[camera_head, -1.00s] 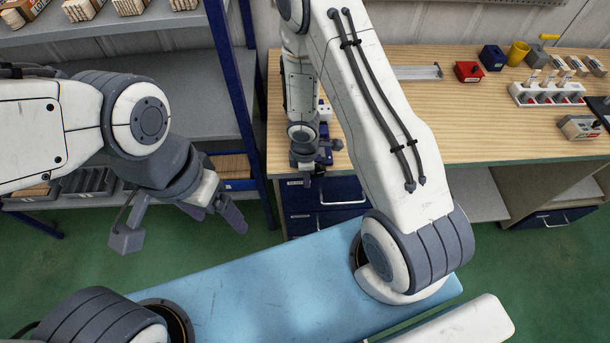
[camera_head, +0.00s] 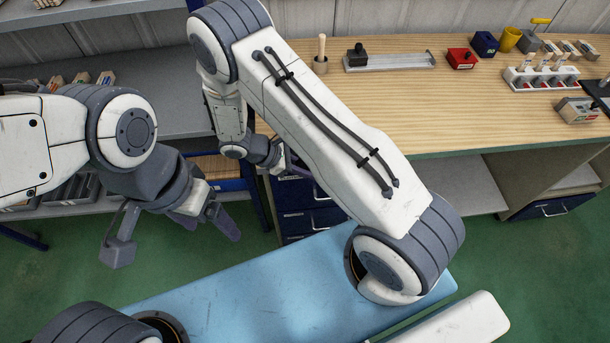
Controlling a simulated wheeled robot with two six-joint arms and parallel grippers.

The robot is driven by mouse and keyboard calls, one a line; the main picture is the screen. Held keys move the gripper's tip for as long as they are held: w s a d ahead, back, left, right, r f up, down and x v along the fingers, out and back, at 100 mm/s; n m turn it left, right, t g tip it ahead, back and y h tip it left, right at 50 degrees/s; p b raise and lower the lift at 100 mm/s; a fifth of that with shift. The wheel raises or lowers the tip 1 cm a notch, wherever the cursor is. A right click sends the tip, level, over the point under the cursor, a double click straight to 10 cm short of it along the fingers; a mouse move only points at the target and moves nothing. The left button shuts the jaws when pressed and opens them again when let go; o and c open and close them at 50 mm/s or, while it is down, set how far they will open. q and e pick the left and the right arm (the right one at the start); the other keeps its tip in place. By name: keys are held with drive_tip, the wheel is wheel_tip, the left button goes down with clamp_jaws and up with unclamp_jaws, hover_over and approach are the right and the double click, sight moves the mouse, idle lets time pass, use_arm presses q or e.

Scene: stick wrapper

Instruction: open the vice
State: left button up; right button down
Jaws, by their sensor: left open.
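A small grey block with a yellow handle (camera_head: 529,42) stands at the back right of the wooden workbench; it may be the vice, but it is too small to be sure. My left gripper (camera_head: 174,240) is open and empty, with its fingers spread wide, in front of the grey shelf and far left of the bench. My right gripper (camera_head: 288,165) is by the bench's front left edge, far from that block. It is partly hidden by my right arm, and its fingers do not show clearly.
The workbench (camera_head: 450,110) is clear in its middle. At its back are a wooden-handled tool (camera_head: 321,58), a metal rail with a black knob (camera_head: 390,61), a red box (camera_head: 460,58), a blue box (camera_head: 485,43) and a yellow cup (camera_head: 509,39). A white rack (camera_head: 541,80) stands at right.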

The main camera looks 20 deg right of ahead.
drive_tip(key=shift+s+d+r+g+h+b, duration=0.15)
drive_tip(key=shift+d+g+h+b, duration=0.25)
drive_tip(key=shift+h+b, duration=0.8)
drive_tip(key=shift+s+d+g+h+b, duration=0.1)
drive_tip(key=shift+d+g+h+b, duration=0.25)
drive_tip(key=shift+h+b, duration=0.85)
drive_tip(key=shift+d+r, duration=0.1)
drive_tip(key=c, duration=0.8)
unclamp_jaws()
drive_tip(key=shift+w+r, duration=0.1)
drive_tip(key=shift+r, duration=0.05)
